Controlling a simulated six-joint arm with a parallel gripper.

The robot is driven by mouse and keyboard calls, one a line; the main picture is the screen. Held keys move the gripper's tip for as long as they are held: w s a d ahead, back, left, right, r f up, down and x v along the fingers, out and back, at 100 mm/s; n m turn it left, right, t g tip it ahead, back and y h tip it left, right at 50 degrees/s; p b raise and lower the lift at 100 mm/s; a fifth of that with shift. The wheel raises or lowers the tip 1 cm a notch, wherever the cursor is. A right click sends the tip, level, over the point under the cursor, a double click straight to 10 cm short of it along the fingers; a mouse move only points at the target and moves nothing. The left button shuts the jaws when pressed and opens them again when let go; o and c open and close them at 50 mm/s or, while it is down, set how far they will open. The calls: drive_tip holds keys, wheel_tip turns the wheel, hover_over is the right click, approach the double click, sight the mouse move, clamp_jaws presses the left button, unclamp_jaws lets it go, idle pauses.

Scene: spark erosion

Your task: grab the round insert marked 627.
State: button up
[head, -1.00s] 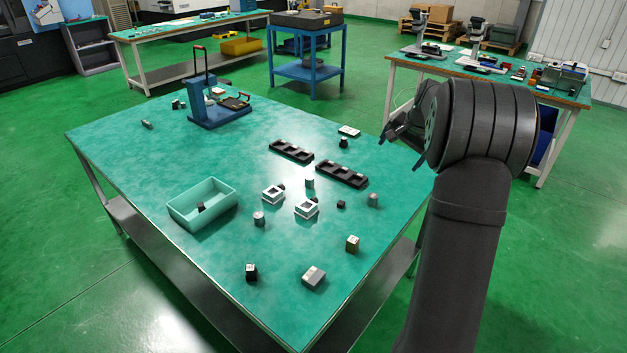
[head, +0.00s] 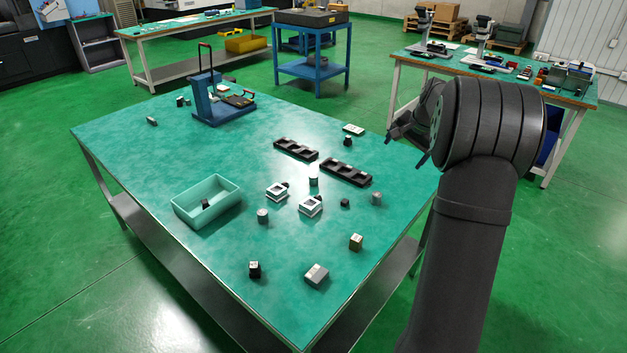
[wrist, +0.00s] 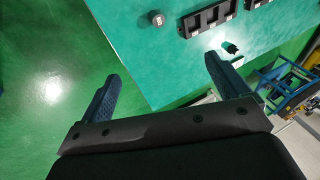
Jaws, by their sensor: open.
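My gripper (head: 408,148) is raised at the right edge of the green-topped table. In the wrist view its two fingers (wrist: 161,74) are wide apart with nothing between them. Small grey round pieces stand on the table: one left of centre (head: 263,216), one near the middle (head: 313,181) and one at the right (head: 376,199). In the wrist view a round piece with a pale marked top (wrist: 157,19) stands beyond the fingers, well apart from them. The number on it is too small to read, so I cannot tell which piece is 627.
Two black slotted trays (head: 346,172) (head: 296,149), white square frames (head: 277,192) (head: 311,206), a teal bin (head: 190,217) and a blue fixture (head: 213,107) stand on the table. A grey block (head: 316,275) and a brass-coloured piece (head: 356,242) are near the front.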

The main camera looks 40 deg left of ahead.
drive_tip(key=c, duration=0.7)
drive_tip(key=shift+o, duration=0.2)
drive_tip(key=n+g+y, duration=0.1)
drive_tip(key=n+y, duration=0.1)
drive_tip(key=n, duration=1.4)
approach(314, 176)
drive_tip(key=x, duration=1)
drive_tip(key=shift+w+a+f, duration=0.15)
drive_tip(key=shift+a+f, duration=0.1)
